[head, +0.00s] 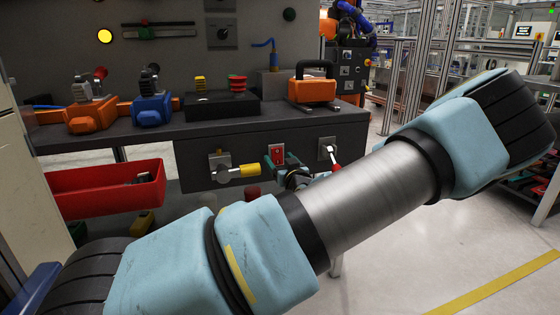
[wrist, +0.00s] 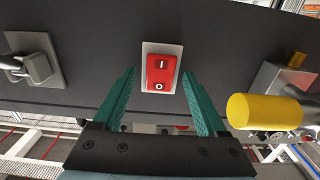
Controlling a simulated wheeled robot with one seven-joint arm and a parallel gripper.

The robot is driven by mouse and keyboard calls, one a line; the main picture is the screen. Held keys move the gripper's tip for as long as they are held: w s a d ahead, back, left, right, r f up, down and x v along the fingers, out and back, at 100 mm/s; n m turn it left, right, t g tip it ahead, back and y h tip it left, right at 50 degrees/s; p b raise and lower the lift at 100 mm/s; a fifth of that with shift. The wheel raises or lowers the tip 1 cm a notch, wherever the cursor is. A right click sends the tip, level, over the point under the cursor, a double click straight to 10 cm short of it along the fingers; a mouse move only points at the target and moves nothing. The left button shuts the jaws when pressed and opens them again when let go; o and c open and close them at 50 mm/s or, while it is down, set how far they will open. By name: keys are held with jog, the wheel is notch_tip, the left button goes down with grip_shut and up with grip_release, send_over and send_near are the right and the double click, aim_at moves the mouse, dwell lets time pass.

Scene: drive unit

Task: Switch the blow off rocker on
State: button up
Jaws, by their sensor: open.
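The red rocker (wrist: 161,72) sits on a light grey plate on the dark panel front, with an I mark at its top and an O mark at its bottom in the wrist view. Which half is pressed in I cannot tell. The rocker also shows in the head view (head: 277,154), just above and left of my gripper (head: 294,178). In the wrist view my gripper (wrist: 159,76) is open and empty, its two teal fingers apart on either side of the rocker. Whether the fingertips touch the panel I cannot tell.
A yellow-handled valve (head: 235,172) is left of the rocker, and a red-handled lever switch (head: 329,155) is right of it. The bench top above holds an orange case (head: 312,91) and a button box (head: 221,103). A red bin (head: 105,188) hangs at left.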

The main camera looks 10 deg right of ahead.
grip_shut()
jog(key=shift+f+t+b, duration=0.3)
jog(key=shift+f+b, duration=0.05)
jog(key=shift+b, duration=0.4)
jog(key=t+b, duration=0.1)
jog(key=b, duration=0.1)
jog(key=shift+f+b, duration=0.35)
jog(key=shift+b, duration=0.05)
jog(key=shift+t+b, duration=0.8)
jog(key=shift+b, duration=0.1)
jog(key=shift+r+t+b, duration=0.2)
jog(key=shift+t+b, duration=0.1)
jog(key=shift+b, duration=0.05)
grip_release()
